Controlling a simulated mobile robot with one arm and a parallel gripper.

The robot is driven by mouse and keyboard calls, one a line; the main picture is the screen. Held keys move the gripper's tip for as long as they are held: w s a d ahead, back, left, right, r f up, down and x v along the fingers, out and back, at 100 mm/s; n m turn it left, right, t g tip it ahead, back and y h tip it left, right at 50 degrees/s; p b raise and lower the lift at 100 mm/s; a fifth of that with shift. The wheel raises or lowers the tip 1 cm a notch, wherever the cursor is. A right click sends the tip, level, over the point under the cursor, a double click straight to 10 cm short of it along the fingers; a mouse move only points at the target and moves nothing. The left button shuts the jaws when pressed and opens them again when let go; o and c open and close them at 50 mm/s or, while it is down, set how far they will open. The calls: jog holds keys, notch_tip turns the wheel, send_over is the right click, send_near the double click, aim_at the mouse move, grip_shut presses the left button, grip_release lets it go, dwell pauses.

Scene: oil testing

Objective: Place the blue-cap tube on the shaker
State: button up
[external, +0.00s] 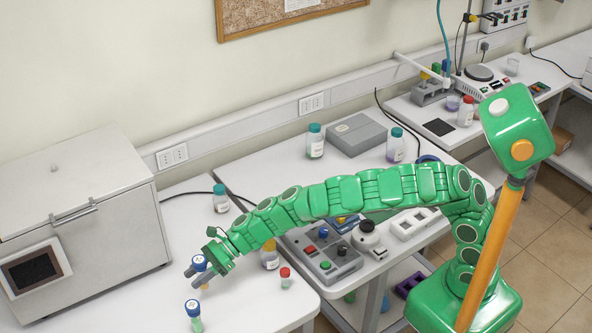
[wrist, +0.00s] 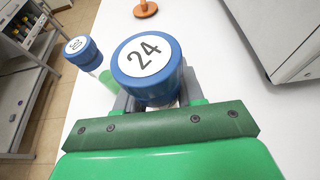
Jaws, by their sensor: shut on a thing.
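My gripper (external: 198,277) is over the near white table at lower left, its grey fingers shut on a blue-cap tube (external: 199,262). In the wrist view the held blue cap (wrist: 147,67) carries the number 24 and hides most of its tube. A second blue-cap tube (external: 194,313) stands upright on the table close by; it also shows in the wrist view (wrist: 80,50), its number hard to read. A grey control box with coloured buttons (external: 318,258) and a small white device with a dark knob (external: 367,236) stand to the right; I cannot tell which is the shaker.
A large white box appliance (external: 78,215) stands at left. A red-cap vial (external: 285,278) and a teal-cap bottle (external: 221,200) stand near my arm. White racks (external: 412,223) lie right of the white device. The table front between tubes and vial is clear.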

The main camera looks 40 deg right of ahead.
jog(key=shift+f, duration=1.85)
jog(key=shift+f, duration=0.1)
jog(key=o, duration=1)
jog(key=shift+o, duration=0.2)
jog(key=shift+d+r, duration=0.4)
jog(key=shift+d, duration=0.2)
jog(key=v, duration=1)
jog(key=shift+d, duration=0.3)
jog(key=shift+r, duration=0.1)
